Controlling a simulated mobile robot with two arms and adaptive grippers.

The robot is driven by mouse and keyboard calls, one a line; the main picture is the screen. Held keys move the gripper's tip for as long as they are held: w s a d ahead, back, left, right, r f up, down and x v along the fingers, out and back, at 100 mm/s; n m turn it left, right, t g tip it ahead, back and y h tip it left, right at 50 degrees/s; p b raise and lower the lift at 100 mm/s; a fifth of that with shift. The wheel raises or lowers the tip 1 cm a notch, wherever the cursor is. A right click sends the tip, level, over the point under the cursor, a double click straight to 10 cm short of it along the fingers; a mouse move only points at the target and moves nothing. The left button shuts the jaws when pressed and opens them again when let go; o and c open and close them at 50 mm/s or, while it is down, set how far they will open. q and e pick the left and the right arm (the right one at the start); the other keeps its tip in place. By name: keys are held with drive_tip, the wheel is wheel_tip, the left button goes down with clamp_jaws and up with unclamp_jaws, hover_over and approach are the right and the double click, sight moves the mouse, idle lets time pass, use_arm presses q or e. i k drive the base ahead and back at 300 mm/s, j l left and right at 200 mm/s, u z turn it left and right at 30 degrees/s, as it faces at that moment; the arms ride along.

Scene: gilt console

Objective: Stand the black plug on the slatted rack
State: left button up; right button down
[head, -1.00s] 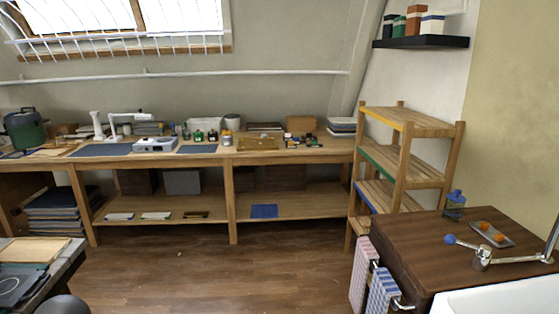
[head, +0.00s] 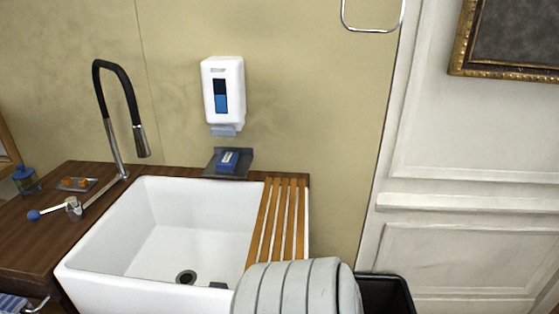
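The slatted rack (head: 267,222), made of light wooden slats with gaps between them, lies across the right end of the white sink (head: 98,257). Its top is bare where it shows; its near end is hidden by a grey ribbed thing. Neither of my grippers is in view.
The grey ribbed, rounded thing (head: 298,288) stands at the near right, beside a black bin (head: 385,292). A black-hosed tap (head: 118,98) rises behind the sink. A dark holder with a blue item (head: 228,160) sits below the white dispenser (head: 223,92). Wooden counter (head: 45,232) extends left.

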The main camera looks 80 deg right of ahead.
sight(281, 229)
drive_tip(key=k+l+z, duration=0.45)
drive_tip(key=k+l, duration=0.25)
drive_tip(key=z, duration=1.6)
drive_tip(key=l, duration=0.1)
